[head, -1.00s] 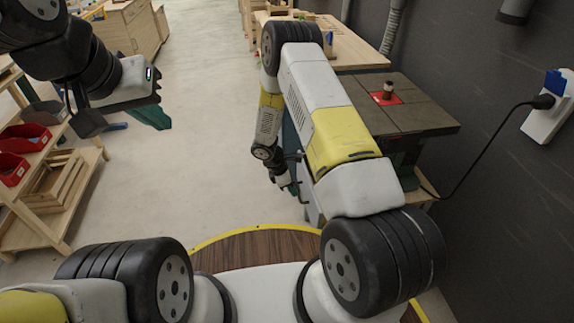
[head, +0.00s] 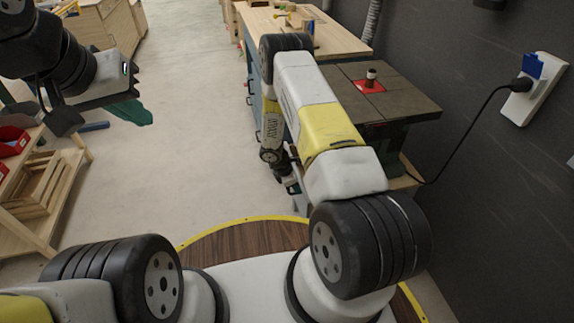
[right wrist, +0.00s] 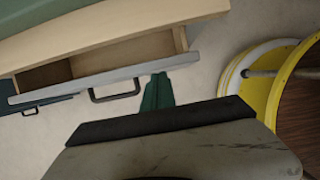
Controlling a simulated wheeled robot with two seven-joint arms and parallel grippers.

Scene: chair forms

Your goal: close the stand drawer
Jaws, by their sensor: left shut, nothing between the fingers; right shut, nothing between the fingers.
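The stand drawer (right wrist: 105,80) shows in the right wrist view, pulled part way out below a light wood board (right wrist: 110,32). It has wooden sides, a grey front and a black bar handle (right wrist: 114,91). My right gripper (right wrist: 158,88) is shut and empty, its green fingertips close to the drawer front, right of the handle. I cannot tell whether they touch it. In the head view my right arm hides most of the drawer and gripper. My left gripper (head: 138,112) is shut and empty, in the air at the left.
A dark-topped machine table (head: 400,105) with a red plate stands beside the right wall. A wooden workbench (head: 310,35) is behind it. A wooden rack (head: 45,190) with red bins stands at the left. The floor (head: 180,110) between is clear.

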